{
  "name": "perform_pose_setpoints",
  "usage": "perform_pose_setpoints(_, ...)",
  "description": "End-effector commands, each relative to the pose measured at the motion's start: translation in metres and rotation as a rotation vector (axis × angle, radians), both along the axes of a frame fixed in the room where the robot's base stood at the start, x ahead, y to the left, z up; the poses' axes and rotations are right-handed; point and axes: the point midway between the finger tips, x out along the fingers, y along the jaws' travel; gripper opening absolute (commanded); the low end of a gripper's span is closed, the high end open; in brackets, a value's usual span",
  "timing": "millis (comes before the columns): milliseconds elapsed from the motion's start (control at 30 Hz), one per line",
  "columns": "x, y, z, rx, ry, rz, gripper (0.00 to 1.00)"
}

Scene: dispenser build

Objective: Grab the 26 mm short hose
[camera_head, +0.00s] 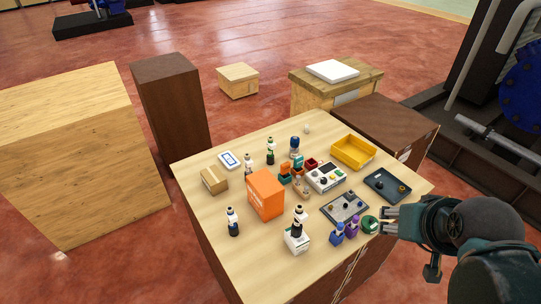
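My gripper (388,221) reaches in from the right over the table's right front edge. Its pale fingers look apart, with nothing visible between them. I cannot pick out the 26 mm short hose for sure at this size. Small dark and brass-coloured parts lie in a grey tray (331,212) left of my gripper and in a dark tray (376,189) behind it. A round green thing (370,224) sits just left of my fingertips. Blue (337,233) and purple (352,227) small items stand further left of it.
The wooden table (205,222) also holds an orange box (265,194), a yellow bin (354,163), a white device (326,187), a small carton (214,180) and several bottles. The table's left front area is mostly clear. Dark machinery (475,150) stands at the right.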

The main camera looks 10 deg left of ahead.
Motion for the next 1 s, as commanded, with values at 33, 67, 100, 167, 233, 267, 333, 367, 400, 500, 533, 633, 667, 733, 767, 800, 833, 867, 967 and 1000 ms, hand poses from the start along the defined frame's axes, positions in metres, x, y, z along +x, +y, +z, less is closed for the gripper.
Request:
perform_pose_setpoints(33, 0.0, 0.0, 0.002, 0.0, 0.0, 0.0, 0.39)
perform_pose_setpoints(67, 0.0, 0.0, 0.004, 0.0, 0.0, 0.0, 0.39)
perform_pose_setpoints(100, 0.0, 0.0, 0.007, 0.0, 0.0, 0.0, 0.39)
perform_pose_setpoints(167, 0.0, 0.0, 0.012, 0.0, 0.0, 0.0, 0.39)
perform_pose_setpoints(233, 0.0, 0.0, 0.02, 0.0, 0.0, 0.0, 0.39)
perform_pose_setpoints(267, 0.0, 0.0, 0.024, 0.0, 0.0, 0.0, 0.39)
perform_pose_setpoints(333, 0.0, 0.0, 0.031, 0.0, 0.0, 0.0, 0.39)
perform_pose_setpoints(367, 0.0, 0.0, 0.034, 0.0, 0.0, 0.0, 0.39)
perform_pose_setpoints(400, 0.0, 0.0, 0.039, 0.0, 0.0, 0.0, 0.39)
perform_pose_setpoints(500, 0.0, 0.0, 0.051, 0.0, 0.0, 0.0, 0.39)
perform_pose_setpoints(533, 0.002, 0.001, 0.051, -0.002, 0.003, 0.004, 0.39)
perform_pose_setpoints(633, 0.008, 0.003, 0.056, -0.006, 0.01, 0.017, 0.39)
perform_pose_setpoints(667, 0.01, 0.004, 0.058, -0.007, 0.012, 0.021, 0.39)
perform_pose_setpoints(733, 0.014, 0.006, 0.062, -0.01, 0.017, 0.028, 0.39)
perform_pose_setpoints(767, 0.016, 0.006, 0.064, -0.012, 0.02, 0.032, 0.39)
perform_pose_setpoints(800, 0.019, 0.008, 0.066, -0.015, 0.024, 0.038, 0.39)
perform_pose_setpoints(833, 0.021, 0.009, 0.068, -0.015, 0.027, 0.042, 0.39)
perform_pose_setpoints(867, 0.024, 0.009, 0.071, -0.018, 0.03, 0.047, 0.39)
perform_pose_setpoints(967, 0.033, 0.013, 0.079, -0.025, 0.042, 0.067, 0.39)
perform_pose_setpoints(1000, 0.038, 0.016, 0.082, -0.028, 0.048, 0.076, 0.39)
